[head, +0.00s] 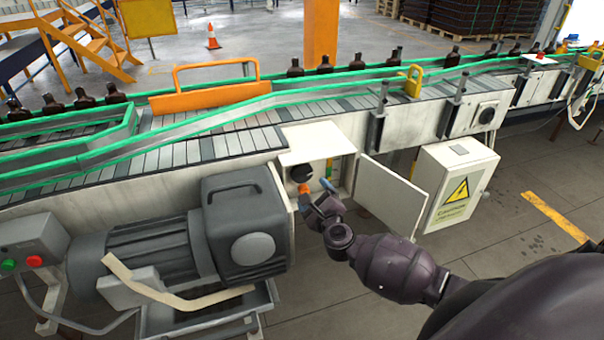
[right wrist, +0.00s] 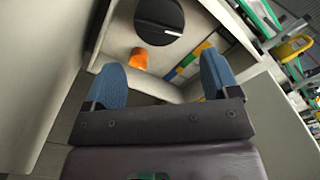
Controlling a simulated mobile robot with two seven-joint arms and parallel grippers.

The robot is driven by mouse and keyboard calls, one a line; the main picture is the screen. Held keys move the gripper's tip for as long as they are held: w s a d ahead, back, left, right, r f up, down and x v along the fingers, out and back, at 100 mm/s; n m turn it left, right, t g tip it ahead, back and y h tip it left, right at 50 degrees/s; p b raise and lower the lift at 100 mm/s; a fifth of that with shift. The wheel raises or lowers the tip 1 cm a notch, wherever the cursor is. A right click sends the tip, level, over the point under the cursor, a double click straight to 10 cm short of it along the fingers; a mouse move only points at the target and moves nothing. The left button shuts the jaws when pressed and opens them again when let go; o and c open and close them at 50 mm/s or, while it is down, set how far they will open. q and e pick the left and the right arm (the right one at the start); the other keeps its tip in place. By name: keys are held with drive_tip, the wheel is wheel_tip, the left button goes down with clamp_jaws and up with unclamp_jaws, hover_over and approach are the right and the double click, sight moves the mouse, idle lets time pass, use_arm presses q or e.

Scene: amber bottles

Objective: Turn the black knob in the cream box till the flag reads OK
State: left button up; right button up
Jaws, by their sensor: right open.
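The cream box (head: 320,137) is built into the side of the conveyor, and its door (head: 389,195) stands open to the right. The round black knob (head: 301,173) is inside it. In the right wrist view, the knob (right wrist: 160,16) carries a white pointer line and lies beyond the fingertips, apart from them. A small orange piece (right wrist: 139,60) sits below the knob. I cannot make out a flag reading OK. My right gripper (head: 318,194) is at the box opening. Its blue fingers are spread, with nothing between them (right wrist: 160,62). My left gripper is out of view.
A strip of coloured blocks (right wrist: 190,65) lies inside the box. A grey motor (head: 240,225) stands close left of the opening. A white cabinet with a yellow warning sign (head: 457,190) stands right of the door. Amber bottles (head: 325,64) line the conveyor above.

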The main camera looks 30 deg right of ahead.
sight(304, 177)
drive_tip(key=b+x, duration=0.3)
drive_tip(key=x, duration=0.4)
drive_tip(key=shift+w+f, duration=0.2)
drive_tip(key=shift+w, duration=0.2)
drive_tip(key=shift+b+x, duration=0.5)
drive_tip(key=shift+x, duration=0.4)
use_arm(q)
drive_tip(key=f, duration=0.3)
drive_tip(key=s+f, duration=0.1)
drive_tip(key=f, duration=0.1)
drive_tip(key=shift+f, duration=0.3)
use_arm(e)
drive_tip(key=shift+r, duration=0.2)
drive_tip(key=shift+c, duration=0.3)
drive_tip(key=c, duration=0.6)
drive_tip(key=shift+a+m+p, duration=0.1)
drive_tip(key=shift+m+p, duration=0.45)
drive_tip(key=shift+m, duration=0.35)
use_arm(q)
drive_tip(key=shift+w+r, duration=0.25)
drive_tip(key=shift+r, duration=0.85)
use_arm(e)
drive_tip(key=shift+a+f+m, duration=0.1)
drive_tip(key=shift+m, duration=2.4)
